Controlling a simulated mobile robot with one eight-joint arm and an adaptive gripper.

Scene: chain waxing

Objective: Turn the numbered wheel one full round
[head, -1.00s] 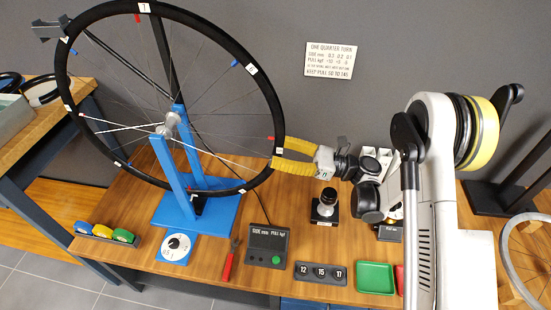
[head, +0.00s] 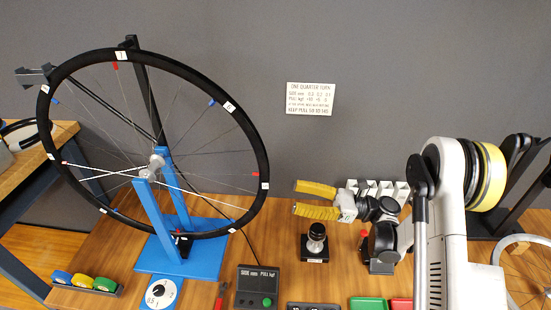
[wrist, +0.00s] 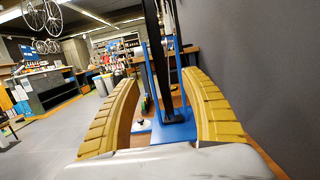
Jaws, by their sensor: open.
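The numbered wheel (head: 262,150) stands upright in a blue stand (head: 177,220) at the left of the head view. Its black rim carries white number labels, with the "1" at the top, and small red and blue marks. My gripper (head: 297,198) is open and empty. Its two yellow fingers point left toward the wheel's right side, with a gap between fingertips and rim. In the wrist view the open fingers (wrist: 160,78) frame the wheel's dark rim, seen edge-on, and the blue stand (wrist: 174,130) beyond.
A wall card (head: 311,99) hangs behind. A thin black post stands close behind the wheel.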

